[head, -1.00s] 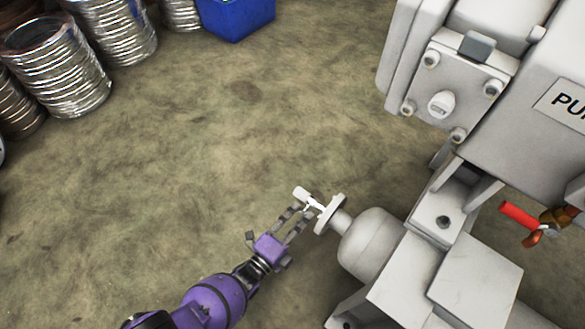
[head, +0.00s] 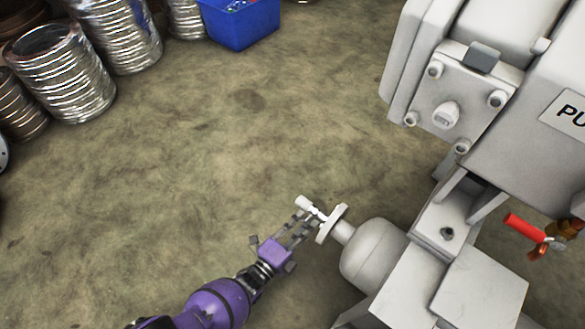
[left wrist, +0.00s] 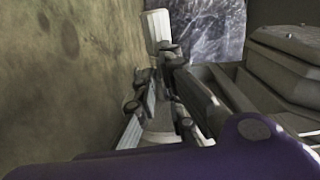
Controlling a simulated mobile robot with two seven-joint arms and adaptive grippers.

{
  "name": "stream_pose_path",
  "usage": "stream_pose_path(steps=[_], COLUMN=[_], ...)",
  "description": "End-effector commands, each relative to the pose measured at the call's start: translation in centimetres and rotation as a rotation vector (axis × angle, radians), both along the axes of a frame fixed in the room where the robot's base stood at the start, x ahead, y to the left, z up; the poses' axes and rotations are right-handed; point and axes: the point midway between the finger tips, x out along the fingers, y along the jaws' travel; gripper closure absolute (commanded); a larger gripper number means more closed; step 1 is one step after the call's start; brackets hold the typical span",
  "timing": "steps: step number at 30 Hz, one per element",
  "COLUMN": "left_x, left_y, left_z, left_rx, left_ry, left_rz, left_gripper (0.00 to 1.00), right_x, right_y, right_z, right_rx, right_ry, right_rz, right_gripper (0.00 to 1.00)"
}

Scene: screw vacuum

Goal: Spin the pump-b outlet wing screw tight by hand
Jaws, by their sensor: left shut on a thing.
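The outlet wing screw (head: 307,203) is a small white winged part at the outer face of a round pale flange (head: 331,224) on the pump's outlet. My left gripper (head: 306,226), purple with dark fingers, reaches it from the lower left and is shut on it. One white wing sticks out beyond the fingertips. In the left wrist view a white bar (left wrist: 156,30), which looks like this wing, rises past the dark fingers (left wrist: 160,85). The fingers hide the rest of the screw there. My right gripper is not in view.
The large grey pump body (head: 520,130), with a partly visible label, fills the right side. A red-handled valve (head: 524,227) sits at its lower right. Ribbed metal drums (head: 65,75) and a blue bin (head: 240,22) stand at the back left. The floor between is clear.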

Motion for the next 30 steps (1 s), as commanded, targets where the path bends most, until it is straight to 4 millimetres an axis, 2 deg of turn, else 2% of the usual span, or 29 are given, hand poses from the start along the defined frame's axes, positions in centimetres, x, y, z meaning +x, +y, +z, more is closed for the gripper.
stream_pose_path(steps=[1, 14, 21, 30], left_x=[0.5, 0.6, 0.6, 0.7], left_y=[-0.2, 0.0, 0.0, 0.0], left_z=[0.3, 0.2, 0.2, 0.3], left_rx=[0.012, 0.246, 0.381, 0.477], left_ry=[-0.016, -0.188, -0.286, -0.357], left_rz=[0.0, 0.005, 0.005, 0.005], left_gripper=[1.0, 1.0, 1.0, 1.0], right_x=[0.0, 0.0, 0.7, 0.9], right_y=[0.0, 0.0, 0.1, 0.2], right_z=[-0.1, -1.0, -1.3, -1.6], right_rx=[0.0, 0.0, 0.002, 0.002], right_ry=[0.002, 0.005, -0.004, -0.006], right_rz=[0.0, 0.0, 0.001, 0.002], right_gripper=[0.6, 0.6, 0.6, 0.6])
